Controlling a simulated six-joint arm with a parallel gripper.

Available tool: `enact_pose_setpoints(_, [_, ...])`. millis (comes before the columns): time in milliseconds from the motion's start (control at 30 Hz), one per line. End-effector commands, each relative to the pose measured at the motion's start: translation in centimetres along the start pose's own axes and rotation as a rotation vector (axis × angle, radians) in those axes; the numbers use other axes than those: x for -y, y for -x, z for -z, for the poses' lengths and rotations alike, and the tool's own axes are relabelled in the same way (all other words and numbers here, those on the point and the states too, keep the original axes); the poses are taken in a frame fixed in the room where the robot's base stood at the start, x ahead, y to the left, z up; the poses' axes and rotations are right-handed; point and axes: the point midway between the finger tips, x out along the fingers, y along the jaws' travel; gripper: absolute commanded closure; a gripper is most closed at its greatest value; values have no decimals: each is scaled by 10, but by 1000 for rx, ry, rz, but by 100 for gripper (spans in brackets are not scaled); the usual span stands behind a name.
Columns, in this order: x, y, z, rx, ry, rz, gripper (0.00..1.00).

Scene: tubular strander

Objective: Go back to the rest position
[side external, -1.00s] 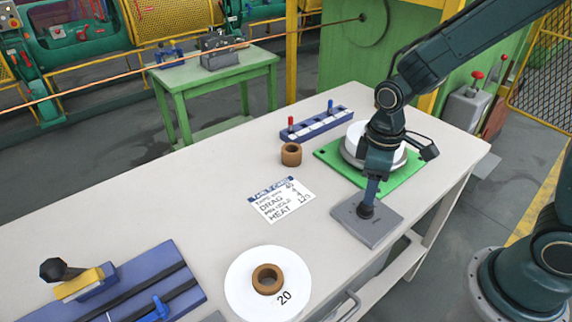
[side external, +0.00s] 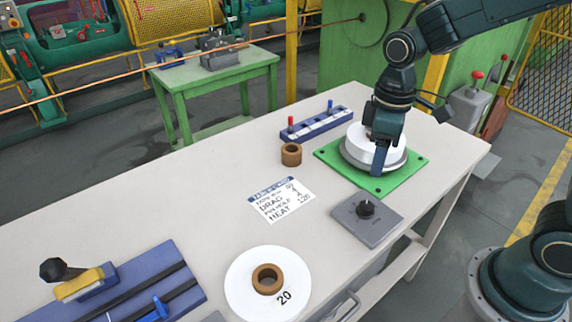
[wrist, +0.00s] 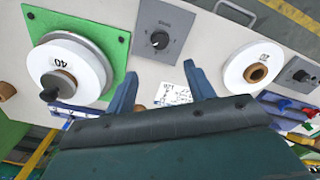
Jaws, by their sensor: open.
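My gripper (side external: 380,160) is open and empty. In the side view it hangs above the bench, in front of the white spool on the green plate, clear of the grey knob box. In the wrist view its two blue fingers (wrist: 160,90) stand apart with nothing between them. The grey box with a black knob (side external: 366,208) sits on the bench below it; the box also shows in the wrist view (wrist: 172,22).
A white spool (side external: 360,140) rests on a green plate (side external: 398,180). A white disc marked 20 (side external: 245,285) carries a brown ring (side external: 267,279). A brown ring (side external: 291,154), a blue peg rack (side external: 342,124), a printed card (side external: 281,199) and a blue fixture (side external: 140,280) lie on the bench.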

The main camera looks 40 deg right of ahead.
Motion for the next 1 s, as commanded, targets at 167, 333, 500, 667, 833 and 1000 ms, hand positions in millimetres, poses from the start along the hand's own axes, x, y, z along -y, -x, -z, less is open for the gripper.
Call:
enact_pose_setpoints(167, [0, 3, -2, -8, -8, -3, 46])
enact_pose_setpoints(333, [1, 14, -10, -37, -40, -16, 46])
enact_pose_setpoints(500, [3, 35, -25, -95, -104, -38, 46])
enact_pose_setpoints(667, [7, 55, -43, -161, -177, -61, 46])
enact_pose_setpoints(833, [13, 72, -64, -232, -256, -83, 46])
enact_pose_setpoints(1000, [19, 86, -85, -305, -332, -100, 46])
